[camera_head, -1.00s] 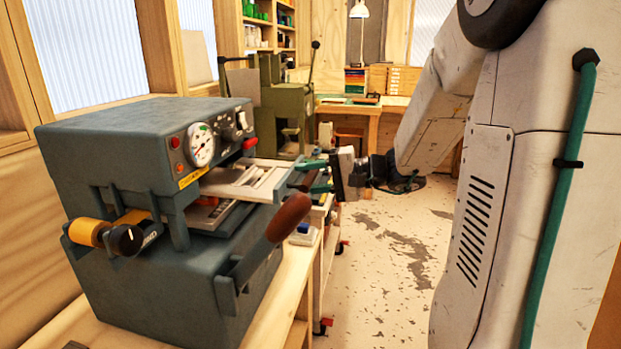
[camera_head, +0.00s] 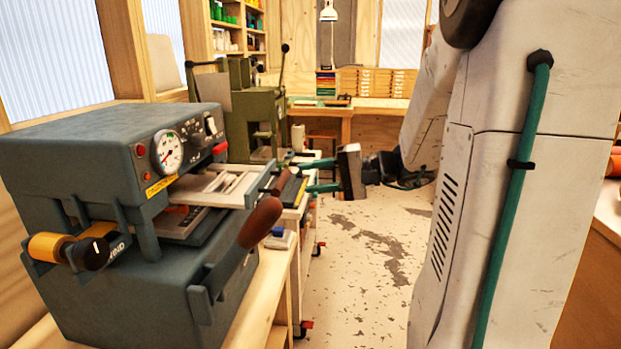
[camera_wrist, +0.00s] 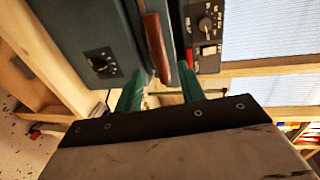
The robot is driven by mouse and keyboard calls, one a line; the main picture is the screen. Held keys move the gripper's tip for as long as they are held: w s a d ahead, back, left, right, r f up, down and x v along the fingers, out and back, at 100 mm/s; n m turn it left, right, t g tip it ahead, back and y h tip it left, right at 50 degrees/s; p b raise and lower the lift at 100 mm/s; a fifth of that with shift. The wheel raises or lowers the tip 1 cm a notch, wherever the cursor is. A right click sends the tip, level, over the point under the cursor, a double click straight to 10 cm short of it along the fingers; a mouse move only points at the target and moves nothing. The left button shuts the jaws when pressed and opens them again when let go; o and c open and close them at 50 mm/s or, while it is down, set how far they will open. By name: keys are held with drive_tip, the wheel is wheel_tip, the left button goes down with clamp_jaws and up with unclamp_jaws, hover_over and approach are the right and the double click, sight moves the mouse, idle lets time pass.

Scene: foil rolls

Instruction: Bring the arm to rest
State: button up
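My gripper (camera_head: 303,177) has two teal fingers. In the head view it is at mid-picture, pointing left towards the blue-grey press machine (camera_head: 110,140), just right of the pale slide (camera_head: 215,187) that sticks out of the machine. The fingers stand apart. In the wrist view my gripper (camera_wrist: 161,72) also shows its two fingers spread, with nothing seen held between them. Beyond them are the machine's reddish-brown handle (camera_wrist: 156,48) and its dial panel (camera_wrist: 205,30). Whether a fingertip touches the slide's end cannot be told.
The machine stands on a wooden bench (camera_head: 262,300) at the left. A green lever press (camera_head: 250,110) is behind it. A desk with a lamp (camera_head: 329,12) is at the back. Speckled floor (camera_head: 365,270) is clear in the middle. A wooden counter (camera_head: 590,250) is at the right.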

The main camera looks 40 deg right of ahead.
idle(0.4)
drive_tip(key=s+a+f+n+g+h, duration=0.1)
drive_tip(key=s+a+f+g+h, duration=0.15)
drive_tip(key=s+a+g, duration=0.3)
drive_tip(key=s+a+f+n+g+h, duration=0.1)
drive_tip(key=s+a+f+g, duration=0.35)
drive_tip(key=s, duration=0.25)
drive_tip(key=s+a+r+n+h, duration=0.3)
drive_tip(key=s+a+n+h, duration=0.3)
drive_tip(key=s+n+h, duration=0.1)
drive_tip(key=shift+s, duration=0.9)
